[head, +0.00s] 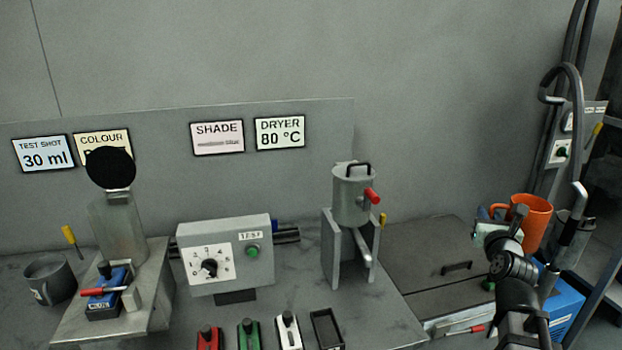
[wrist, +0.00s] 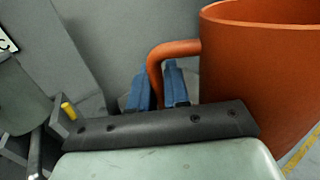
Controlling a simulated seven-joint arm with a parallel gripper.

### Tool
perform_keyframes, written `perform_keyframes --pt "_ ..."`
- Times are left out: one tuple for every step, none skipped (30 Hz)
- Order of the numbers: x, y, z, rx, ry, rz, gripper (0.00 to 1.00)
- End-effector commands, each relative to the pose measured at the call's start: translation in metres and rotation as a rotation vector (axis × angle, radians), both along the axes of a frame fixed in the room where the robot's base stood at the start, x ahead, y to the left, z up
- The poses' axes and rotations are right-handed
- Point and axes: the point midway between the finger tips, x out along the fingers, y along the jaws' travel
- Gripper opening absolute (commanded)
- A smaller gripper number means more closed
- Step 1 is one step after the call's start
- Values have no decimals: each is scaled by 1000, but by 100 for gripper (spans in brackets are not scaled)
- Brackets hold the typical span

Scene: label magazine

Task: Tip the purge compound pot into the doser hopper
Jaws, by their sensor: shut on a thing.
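The orange pot (head: 531,215), a mug-like vessel with a side handle, is upright at the right of the bench. It also shows large at the right of the wrist view (wrist: 262,75). My gripper (head: 496,213) is at its left side. In the wrist view the blue finger pads of my gripper (wrist: 160,88) are shut on the pot's handle. A grey metal hopper (head: 118,225) stands at the left of the head view, with a round black disc above its top. I take it for the doser hopper; its opening is hard to make out. The pot's contents are hidden.
A lidded grey canister (head: 353,200) with a red handle stands on a bracket between hopper and pot. A grey control box (head: 225,255) with a dial is nearer the hopper. Several coloured cartridges (head: 248,335) line the front. A grey mug (head: 50,280) is far left.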

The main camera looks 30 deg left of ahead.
Motion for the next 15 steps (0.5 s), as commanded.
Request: perform_keyframes --pt "-8 16 6 0 -2 30 0" --pt "-12 24 8 1 -2 46 0" --pt "-17 36 12 0 -2 69 0" --pt "-21 44 15 1 -2 85 0" --pt "-26 52 18 1 -2 101 0" --pt "-32 63 21 1 -1 124 0" --pt "-36 71 23 2 -1 141 0" --pt "-41 79 26 0 -3 158 0" --pt "-47 89 30 2 -2 181 0" --pt "-52 97 33 1 -2 198 0" --pt "-57 105 35 0 -2 216 0" --pt "-64 115 39 1 -2 239 0" --pt "-69 122 41 1 -1 257 0" --pt "-75 130 44 0 -2 275 0" --pt "-82 139 48 1 -3 298 0"
